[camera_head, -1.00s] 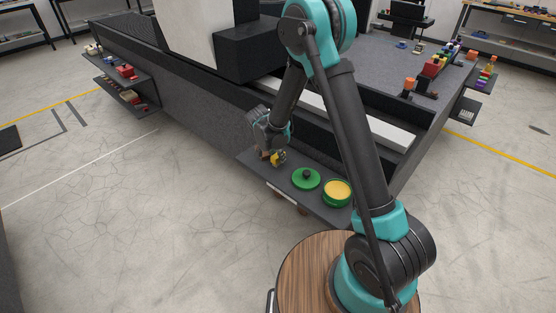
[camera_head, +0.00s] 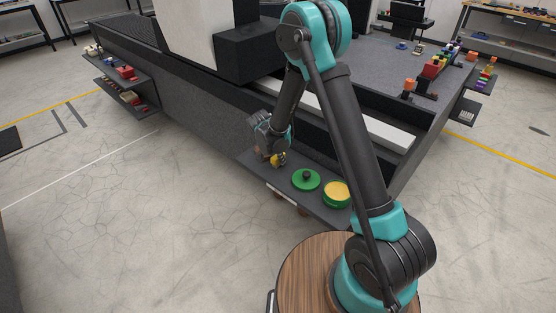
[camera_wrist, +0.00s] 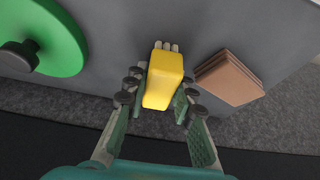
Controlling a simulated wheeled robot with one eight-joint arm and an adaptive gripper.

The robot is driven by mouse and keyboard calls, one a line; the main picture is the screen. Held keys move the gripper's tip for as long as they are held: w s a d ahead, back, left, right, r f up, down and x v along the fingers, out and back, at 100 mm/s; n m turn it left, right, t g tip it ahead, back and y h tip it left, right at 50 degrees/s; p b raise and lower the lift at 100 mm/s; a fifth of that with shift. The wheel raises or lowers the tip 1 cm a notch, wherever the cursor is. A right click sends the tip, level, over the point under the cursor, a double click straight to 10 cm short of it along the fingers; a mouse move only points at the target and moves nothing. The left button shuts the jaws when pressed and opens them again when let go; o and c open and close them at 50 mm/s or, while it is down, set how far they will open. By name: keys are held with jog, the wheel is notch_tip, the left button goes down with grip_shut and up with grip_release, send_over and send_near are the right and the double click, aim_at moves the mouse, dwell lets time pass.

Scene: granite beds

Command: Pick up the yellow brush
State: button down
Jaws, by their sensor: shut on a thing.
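The yellow brush (camera_wrist: 163,80) is a yellow block with pale bristle tufts at its far end in the wrist view. My gripper (camera_wrist: 158,96) is shut on it, with a finger against each side. In the head view the yellow brush (camera_head: 278,159) shows small at the tip of my gripper (camera_head: 270,155), over the left part of the dark shelf (camera_head: 322,204). I cannot tell whether the brush touches the shelf.
The granite bed rises behind the shelf.

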jog(key=shift+r, duration=0.1)
notch_tip(320, 180, up, 20)
dwell(0.5)
jog(key=c, duration=1.9)
grip_release()
jog(key=c, duration=0.4)
